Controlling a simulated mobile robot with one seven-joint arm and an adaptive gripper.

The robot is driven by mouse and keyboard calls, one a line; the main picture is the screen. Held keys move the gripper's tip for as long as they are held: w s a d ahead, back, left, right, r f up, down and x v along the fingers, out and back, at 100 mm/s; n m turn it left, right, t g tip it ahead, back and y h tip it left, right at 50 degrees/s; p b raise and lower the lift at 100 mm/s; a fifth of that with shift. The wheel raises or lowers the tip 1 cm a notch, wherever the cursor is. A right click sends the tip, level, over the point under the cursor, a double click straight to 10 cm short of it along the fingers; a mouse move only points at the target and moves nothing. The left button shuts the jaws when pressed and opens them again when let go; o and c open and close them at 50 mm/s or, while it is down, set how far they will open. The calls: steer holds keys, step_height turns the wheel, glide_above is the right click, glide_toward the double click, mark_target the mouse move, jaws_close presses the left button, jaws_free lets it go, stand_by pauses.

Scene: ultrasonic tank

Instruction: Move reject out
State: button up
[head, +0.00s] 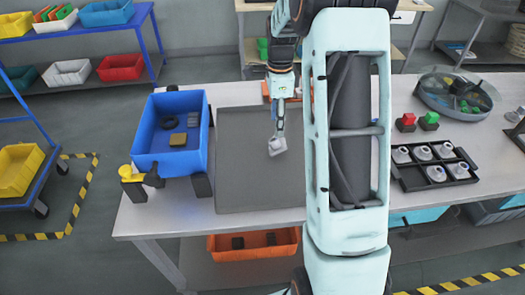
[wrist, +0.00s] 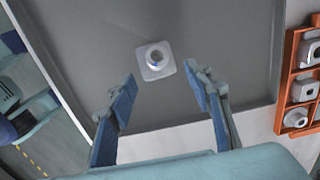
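A pale grey part (wrist: 154,62) with a square base and a round raised collar is on the dark grey mat (wrist: 110,35) in the wrist view. It also shows in the head view (head: 274,150), just below my fingertips. My gripper (wrist: 163,90) is open, with its two blue-padded fingers wide apart. The part lies beyond the fingertips, roughly between their lines, and neither finger touches it. In the head view my gripper (head: 279,128) points down at the part. No mark shows which part is the reject.
A blue bin (head: 143,140) with a few items stands left of the mat. An orange tray (wrist: 286,85) with several similar parts lies beside it, mostly hidden in the head view. A black tray (head: 465,177) of grey parts and a round basin (head: 428,95) stand at right.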

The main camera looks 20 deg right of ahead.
step_height(320, 180, up, 12)
stand_by(0.6)
stand_by(0.4)
